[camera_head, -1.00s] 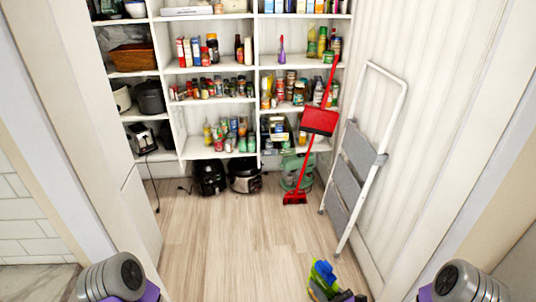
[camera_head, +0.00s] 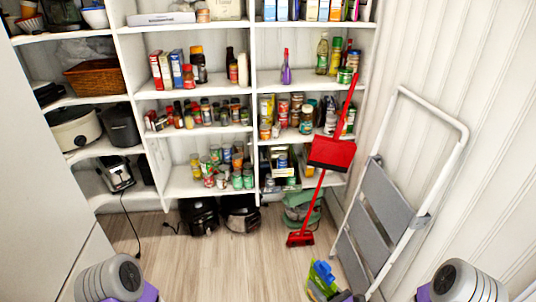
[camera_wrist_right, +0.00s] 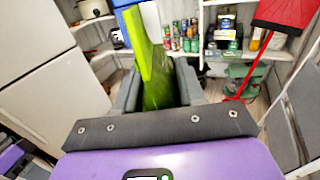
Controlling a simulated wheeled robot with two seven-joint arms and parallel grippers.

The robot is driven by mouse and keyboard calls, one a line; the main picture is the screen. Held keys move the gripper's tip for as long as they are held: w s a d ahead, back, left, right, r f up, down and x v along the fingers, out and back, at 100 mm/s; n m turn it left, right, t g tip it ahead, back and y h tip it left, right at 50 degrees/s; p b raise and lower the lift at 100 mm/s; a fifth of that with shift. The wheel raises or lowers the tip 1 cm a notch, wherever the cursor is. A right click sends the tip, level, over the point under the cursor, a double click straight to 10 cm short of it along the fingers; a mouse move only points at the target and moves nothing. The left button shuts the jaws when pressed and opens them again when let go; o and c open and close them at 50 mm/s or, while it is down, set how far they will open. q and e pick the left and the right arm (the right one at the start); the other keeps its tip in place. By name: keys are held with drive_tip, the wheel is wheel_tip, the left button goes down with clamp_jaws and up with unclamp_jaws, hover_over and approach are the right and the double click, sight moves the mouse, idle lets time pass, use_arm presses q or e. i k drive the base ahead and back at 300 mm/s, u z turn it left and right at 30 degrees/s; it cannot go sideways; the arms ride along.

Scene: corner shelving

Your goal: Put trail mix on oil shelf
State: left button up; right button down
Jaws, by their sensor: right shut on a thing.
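The trail mix is a green and blue bag (camera_head: 318,286) at the bottom of the head view, right of centre. It also stands tall in the right wrist view (camera_wrist_right: 158,88), between the grey fingers. My right gripper (camera_head: 342,297) is shut on it and holds it low, in front of the shelving. The oil shelf (camera_head: 303,82) is in the right column, below the top row. It bears a tall oil bottle (camera_head: 322,54), other bottles at its right end and a purple bottle (camera_head: 286,72). My left gripper is not in view.
A red broom and dustpan (camera_head: 332,153) lean in front of the right column. A folded step ladder (camera_head: 388,200) leans at the right wall. Appliances (camera_head: 198,215) stand on the floor under the shelves. The oil shelf has bare room left of the oil bottle.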

sight(312, 82)
drive_tip(key=i, duration=2.7)
